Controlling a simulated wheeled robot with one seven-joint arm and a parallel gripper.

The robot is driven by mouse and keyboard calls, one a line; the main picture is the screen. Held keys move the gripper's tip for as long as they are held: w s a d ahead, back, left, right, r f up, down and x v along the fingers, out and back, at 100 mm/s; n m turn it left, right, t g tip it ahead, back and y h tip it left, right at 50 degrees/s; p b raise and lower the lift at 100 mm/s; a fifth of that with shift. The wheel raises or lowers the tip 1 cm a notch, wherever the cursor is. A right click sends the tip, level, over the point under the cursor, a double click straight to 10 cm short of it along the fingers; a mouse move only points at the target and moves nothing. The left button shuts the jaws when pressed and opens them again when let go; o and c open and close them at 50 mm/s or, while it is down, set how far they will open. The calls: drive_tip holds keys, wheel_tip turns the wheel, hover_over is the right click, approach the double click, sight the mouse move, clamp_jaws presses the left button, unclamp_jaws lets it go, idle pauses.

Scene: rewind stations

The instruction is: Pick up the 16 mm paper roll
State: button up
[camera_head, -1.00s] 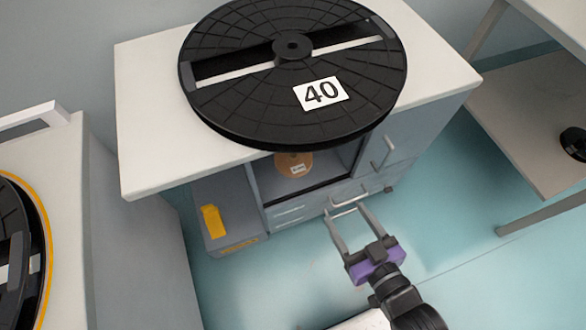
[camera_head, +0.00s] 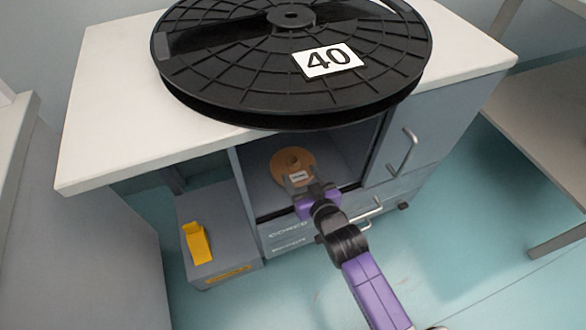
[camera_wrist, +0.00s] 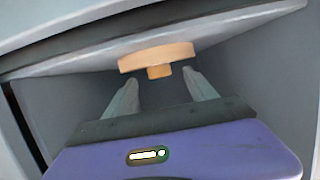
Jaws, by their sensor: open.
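My gripper (camera_head: 297,181) reaches into the compartment at the roll's near edge. In the wrist view the roll (camera_wrist: 156,56) shows edge-on, with a narrower tan core below it. My open gripper (camera_wrist: 158,88) has one finger on each side of that core, short of the roll. I cannot tell whether the fingers touch it.
A large black reel (camera_head: 250,85) labelled 40 lies on the white cabinet top (camera_head: 105,125), overhanging the compartment. A grey box (camera_head: 222,250) with a yellow part stands at left. Door and drawer handles (camera_head: 403,152) stick out at right. Teal floor is clear at front right.

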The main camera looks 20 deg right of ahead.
sight(295, 164)
drive_tip(key=b+x, duration=0.1)
drive_tip(key=x, duration=0.2)
drive_tip(key=b+x, duration=0.1)
drive_tip(key=x, duration=0.1)
drive_tip(key=shift+w+d+r+b, duration=0.15)
drive_tip(key=shift+w+r+b, duration=0.15)
drive_tip(key=shift+b, duration=0.05)
clamp_jaws()
